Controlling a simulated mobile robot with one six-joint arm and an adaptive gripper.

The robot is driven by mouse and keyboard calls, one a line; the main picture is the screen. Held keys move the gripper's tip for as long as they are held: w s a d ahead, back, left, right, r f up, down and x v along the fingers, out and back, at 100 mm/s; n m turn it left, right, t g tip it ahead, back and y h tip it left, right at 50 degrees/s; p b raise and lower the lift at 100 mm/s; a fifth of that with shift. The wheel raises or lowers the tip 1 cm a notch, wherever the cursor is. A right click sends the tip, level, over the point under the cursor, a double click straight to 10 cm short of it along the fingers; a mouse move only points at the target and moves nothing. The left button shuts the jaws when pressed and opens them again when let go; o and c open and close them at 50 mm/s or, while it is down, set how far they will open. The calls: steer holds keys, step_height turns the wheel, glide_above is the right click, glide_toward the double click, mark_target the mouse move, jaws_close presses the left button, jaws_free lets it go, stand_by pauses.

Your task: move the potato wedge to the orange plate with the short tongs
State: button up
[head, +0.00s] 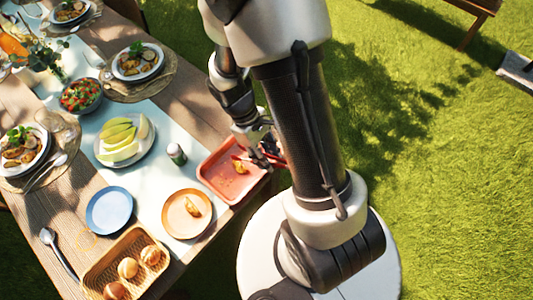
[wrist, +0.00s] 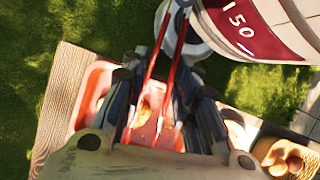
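The red short tongs (wrist: 157,65) sit between the dark fingers of my gripper (wrist: 165,85), which appears shut on them. In the head view my gripper (head: 262,152) is over the right side of the red tray (head: 215,178), partly hidden by my arm. A potato wedge (head: 240,167) lies in the tray by the tongs; in the wrist view the wedge (wrist: 146,104) shows between the two tong arms. Whether they touch it I cannot tell. The orange plate (head: 176,225) has one wedge-like piece (head: 192,207) on it.
A blue plate (head: 109,210) and a bread basket (head: 92,278) lie left of and below the orange plate. A green shaker (head: 177,154) stands near the tray. A plate of melon slices (head: 124,140), a salad bowl (head: 81,95) and set meals fill the table's far side.

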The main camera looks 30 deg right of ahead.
step_height(320, 180, down, 10)
steer(key=b, duration=0.8)
steer(key=shift+r, duration=0.15)
steer(key=shift+c, duration=0.3)
jaws_close()
step_height(320, 180, up, 12)
steer(key=p, duration=1)
